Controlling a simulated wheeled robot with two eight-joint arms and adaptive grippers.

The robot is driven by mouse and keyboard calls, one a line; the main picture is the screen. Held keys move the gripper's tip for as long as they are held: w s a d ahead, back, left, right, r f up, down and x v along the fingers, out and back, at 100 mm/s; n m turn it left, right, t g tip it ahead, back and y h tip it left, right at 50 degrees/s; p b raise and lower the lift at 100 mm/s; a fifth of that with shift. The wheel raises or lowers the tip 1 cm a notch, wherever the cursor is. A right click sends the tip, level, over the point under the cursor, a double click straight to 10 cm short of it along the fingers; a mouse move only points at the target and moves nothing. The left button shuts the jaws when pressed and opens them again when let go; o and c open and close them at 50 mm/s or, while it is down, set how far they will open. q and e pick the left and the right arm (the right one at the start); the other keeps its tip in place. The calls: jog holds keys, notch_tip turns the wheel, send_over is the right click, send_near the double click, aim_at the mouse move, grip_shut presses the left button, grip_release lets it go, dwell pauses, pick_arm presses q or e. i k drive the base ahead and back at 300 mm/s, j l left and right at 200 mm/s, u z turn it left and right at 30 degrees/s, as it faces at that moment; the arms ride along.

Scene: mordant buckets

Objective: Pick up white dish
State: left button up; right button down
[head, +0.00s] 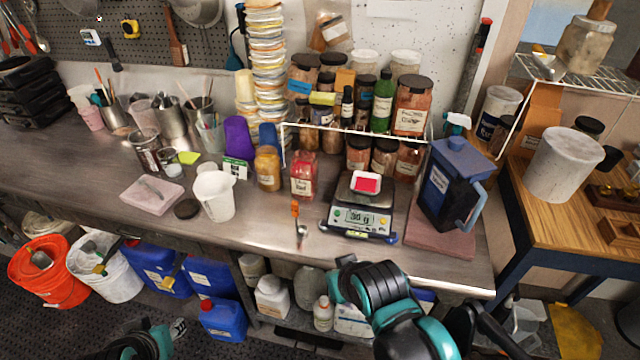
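The white dish (366,178) is a small square dish with red material in it. It sits on the pan of the digital scale (362,222) at the right part of the metal bench. My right arm is at the bottom, in front of the bench edge. Dark parts that look like my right gripper (482,326) are at its lower right, below the bench top and well apart from the dish; their opening is unclear. Part of my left arm shows at the bottom left edge, and its gripper is out of view.
A dark blue pitcher (452,185) stands right of the scale on a reddish slab. A rack of jars (357,135) is close behind the scale. A red-powder jar (304,175) and a white pitcher (214,195) stand to the left. The bench front before the scale is mostly clear.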

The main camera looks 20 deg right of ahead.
aim_at(363, 183)
jog(key=i+l+z, duration=0.15)
jog(key=z, duration=0.25)
jog(key=i+l+z, duration=0.2)
jog(key=z, duration=0.15)
jog(key=i+l, duration=0.3)
